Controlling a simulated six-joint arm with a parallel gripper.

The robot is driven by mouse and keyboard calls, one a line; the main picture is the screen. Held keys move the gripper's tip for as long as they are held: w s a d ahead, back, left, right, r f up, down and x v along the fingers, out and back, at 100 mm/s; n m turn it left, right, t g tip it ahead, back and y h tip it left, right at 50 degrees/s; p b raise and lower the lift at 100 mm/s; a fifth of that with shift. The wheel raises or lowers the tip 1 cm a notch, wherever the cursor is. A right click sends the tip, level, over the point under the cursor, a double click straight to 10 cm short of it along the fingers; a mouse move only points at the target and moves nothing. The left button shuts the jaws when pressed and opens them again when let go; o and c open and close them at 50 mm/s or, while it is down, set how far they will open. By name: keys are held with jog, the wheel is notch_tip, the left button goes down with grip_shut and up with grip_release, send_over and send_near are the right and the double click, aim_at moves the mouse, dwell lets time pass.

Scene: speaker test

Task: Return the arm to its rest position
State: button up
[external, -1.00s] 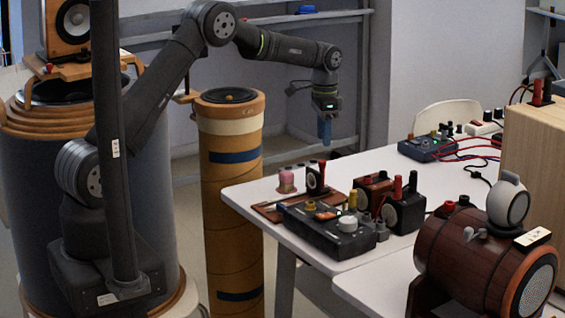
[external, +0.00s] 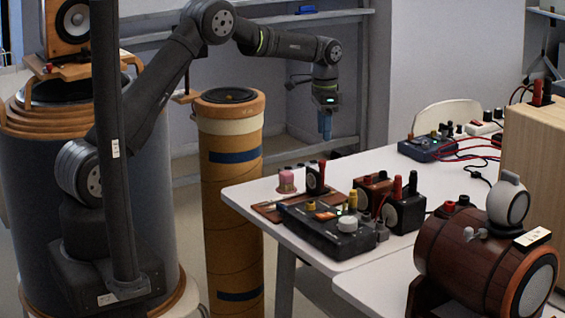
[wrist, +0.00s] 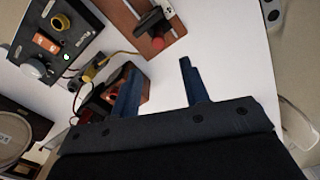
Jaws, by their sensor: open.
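My gripper (external: 325,124) hangs from my raised arm in the external view, pointing down. It is above and behind the far left part of the white table (external: 255,192), clear of everything. In the wrist view my gripper (wrist: 158,90) shows two blue fingers spread apart with nothing between them. The white tabletop (wrist: 225,60) lies below the fingers.
On the table stand a dark control box (external: 325,230) with knobs, a pink-and-white small item (external: 286,182), and a black box with red plugs (external: 404,212). A wooden barrel speaker (external: 465,255) is at the front right. A tall tan column (external: 232,190) stands left of the table. The air around my gripper is free.

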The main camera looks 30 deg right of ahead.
notch_tip(320, 180, down, 9)
jog(key=shift+r, duration=0.1)
jog(key=a, duration=1.2)
notch_tip(320, 180, up, 18)
jog(key=shift+a, duration=0.2)
